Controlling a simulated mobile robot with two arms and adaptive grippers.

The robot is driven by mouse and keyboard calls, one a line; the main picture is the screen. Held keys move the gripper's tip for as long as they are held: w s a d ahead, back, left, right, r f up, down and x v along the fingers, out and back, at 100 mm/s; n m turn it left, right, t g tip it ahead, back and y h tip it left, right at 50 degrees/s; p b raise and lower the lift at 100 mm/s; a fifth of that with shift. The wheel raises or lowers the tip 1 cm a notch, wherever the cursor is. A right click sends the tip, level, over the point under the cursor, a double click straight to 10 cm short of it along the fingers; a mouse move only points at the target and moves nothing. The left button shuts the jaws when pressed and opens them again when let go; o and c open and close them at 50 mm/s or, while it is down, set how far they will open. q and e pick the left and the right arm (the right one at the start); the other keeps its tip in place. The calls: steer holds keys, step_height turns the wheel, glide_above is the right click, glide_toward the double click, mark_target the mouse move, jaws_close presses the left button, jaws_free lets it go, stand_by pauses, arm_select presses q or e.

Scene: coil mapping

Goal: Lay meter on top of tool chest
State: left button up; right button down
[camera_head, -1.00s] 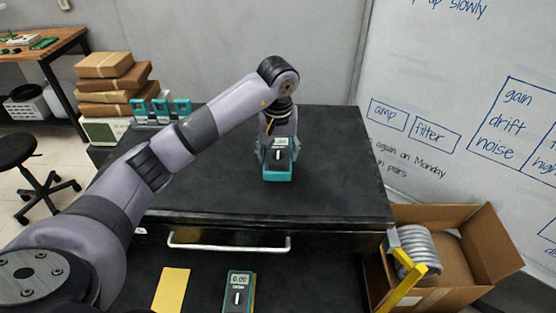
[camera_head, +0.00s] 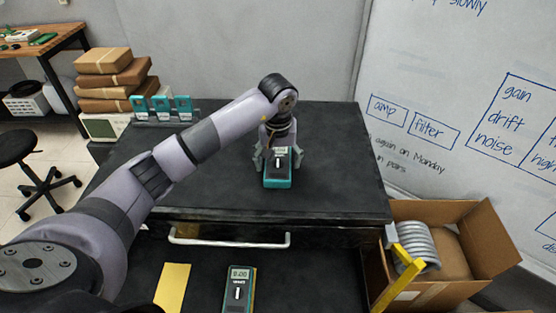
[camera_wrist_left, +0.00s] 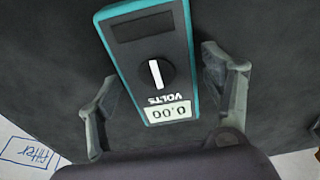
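A teal-edged meter with a dark face (camera_head: 278,168) lies on the black top of the tool chest (camera_head: 330,200). In the left wrist view the meter (camera_wrist_left: 152,58) shows a dial, a 0.00 display and the word VOLTS. My left gripper (camera_head: 279,160) is open around it, at its far end. One finger stands on each side, with a visible gap to the meter in the left wrist view (camera_wrist_left: 165,105). A second meter (camera_head: 239,290) lies on the lower dark surface in front of the chest. My right gripper is out of view.
Brown parcels (camera_head: 115,80) and a rack of teal devices (camera_head: 162,108) stand at the back left. A cardboard box (camera_head: 440,290) with a coil (camera_head: 418,248) is at the right, near a yellow bar (camera_head: 400,280). A yellow sheet (camera_head: 172,288) lies in front.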

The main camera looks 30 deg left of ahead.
mark_target(278, 164)
arm_select(q)
steer(key=shift+o, duration=0.2)
steer(key=shift+r+p, duration=0.25)
steer(key=shift+p, duration=0.05)
step_height(278, 164, up, 12)
steer(key=s+b, duration=0.1)
steer(key=b, duration=0.2)
steer(key=shift+s+d+f+b, duration=0.15)
steer(key=shift+d+b, duration=0.15)
steer(key=shift+d, duration=0.05)
